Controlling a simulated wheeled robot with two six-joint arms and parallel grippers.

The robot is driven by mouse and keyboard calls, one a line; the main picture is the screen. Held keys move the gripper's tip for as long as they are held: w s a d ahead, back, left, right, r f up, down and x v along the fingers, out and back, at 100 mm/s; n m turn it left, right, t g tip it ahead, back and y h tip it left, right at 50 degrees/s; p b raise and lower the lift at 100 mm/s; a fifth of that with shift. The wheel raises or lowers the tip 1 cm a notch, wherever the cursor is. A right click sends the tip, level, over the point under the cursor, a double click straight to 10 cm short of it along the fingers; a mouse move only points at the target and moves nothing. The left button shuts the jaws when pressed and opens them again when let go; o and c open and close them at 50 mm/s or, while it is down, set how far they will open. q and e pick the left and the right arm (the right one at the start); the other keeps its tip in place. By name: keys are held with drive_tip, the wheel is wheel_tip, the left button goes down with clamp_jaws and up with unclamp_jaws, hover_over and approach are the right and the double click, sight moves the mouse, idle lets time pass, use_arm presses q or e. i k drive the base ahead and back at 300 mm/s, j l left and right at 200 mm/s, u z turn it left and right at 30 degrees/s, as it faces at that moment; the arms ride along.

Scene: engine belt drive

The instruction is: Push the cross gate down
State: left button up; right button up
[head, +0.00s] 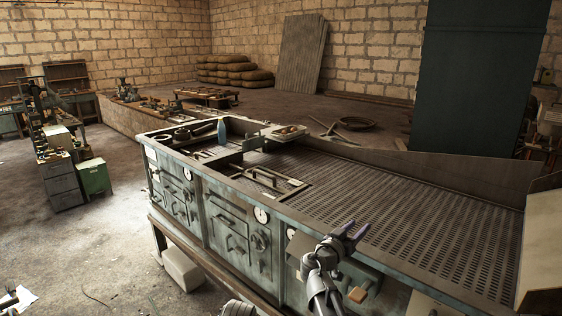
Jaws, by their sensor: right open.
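A long grey-green metal bench (400,215) with a slotted top runs from the middle to the right of the head view. A pale raised plate (256,143) stands across the bench near its left end and looks like the cross gate; I cannot tell for sure. A flat metal frame with a handle (265,180) lies on the bench in front of it.
A blue bottle-like object (222,131) stands in the tray at the bench's left end. A small tray (287,132) of items sits by the plate. Dials and handles line the bench front. A pale panel (543,240) bounds the right end. The slotted top is mostly clear.

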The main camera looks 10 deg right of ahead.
sight(255, 142)
drive_tip(key=i+j, duration=0.25)
drive_tip(key=i, duration=0.25)
drive_tip(key=i+j, duration=0.3)
drive_tip(key=i, duration=0.15)
drive_tip(key=i+j+u, duration=0.1)
drive_tip(key=i+j, duration=0.15)
drive_tip(key=i, duration=0.25)
drive_tip(key=i+j, duration=0.25)
drive_tip(key=i, duration=0.25)
drive_tip(key=i+j, duration=0.2)
drive_tip(key=i, duration=0.3)
drive_tip(key=i+j, duration=0.2)
drive_tip(key=i, duration=0.2)
drive_tip(key=i+j+z, duration=0.1)
drive_tip(key=i+j, duration=0.15)
drive_tip(key=i, duration=0.2)
